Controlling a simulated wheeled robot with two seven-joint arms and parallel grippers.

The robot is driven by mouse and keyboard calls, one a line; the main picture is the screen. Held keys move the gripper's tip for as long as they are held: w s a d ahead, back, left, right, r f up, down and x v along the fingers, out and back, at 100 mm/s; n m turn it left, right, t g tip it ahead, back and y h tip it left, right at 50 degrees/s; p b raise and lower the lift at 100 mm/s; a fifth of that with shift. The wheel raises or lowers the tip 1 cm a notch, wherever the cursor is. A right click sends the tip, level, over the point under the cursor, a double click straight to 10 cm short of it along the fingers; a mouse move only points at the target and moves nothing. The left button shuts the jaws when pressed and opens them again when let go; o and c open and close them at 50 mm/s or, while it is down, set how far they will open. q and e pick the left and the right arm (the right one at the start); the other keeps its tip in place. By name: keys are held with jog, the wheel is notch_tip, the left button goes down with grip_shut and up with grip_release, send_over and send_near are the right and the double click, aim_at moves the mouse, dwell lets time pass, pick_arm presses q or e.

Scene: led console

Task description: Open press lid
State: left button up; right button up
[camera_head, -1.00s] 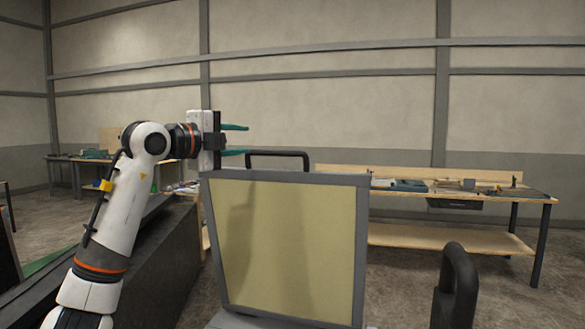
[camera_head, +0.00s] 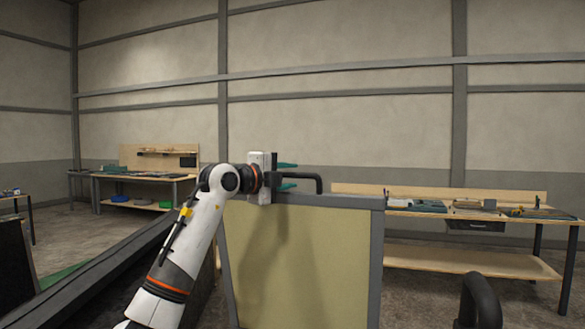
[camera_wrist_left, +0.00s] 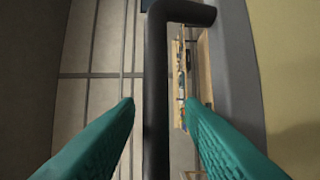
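The press lid (camera_head: 320,262) stands raised in the middle of the head view, with a yellowish inner panel and a grey frame. A black bar handle (camera_head: 318,184) is on its top edge; the handle also shows in the left wrist view (camera_wrist_left: 156,95). My left gripper (camera_head: 297,175) is at the handle's left part. In the wrist view its two teal fingers are apart, one on each side of the bar, with gaps showing. The handle's left end is hidden behind the gripper. My right gripper is out of view.
A dark curved bar (camera_head: 480,302) rises at the lower right. A wooden workbench (camera_head: 470,262) with tools stands behind the lid at the right. Another bench (camera_head: 145,180) stands at the far left. The space above the lid is clear.

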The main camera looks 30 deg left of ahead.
pick_arm(q)
jog(key=shift+w+d+r, duration=0.1)
jog(key=shift+w, duration=0.7)
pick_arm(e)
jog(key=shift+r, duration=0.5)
pick_arm(q)
grip_shut()
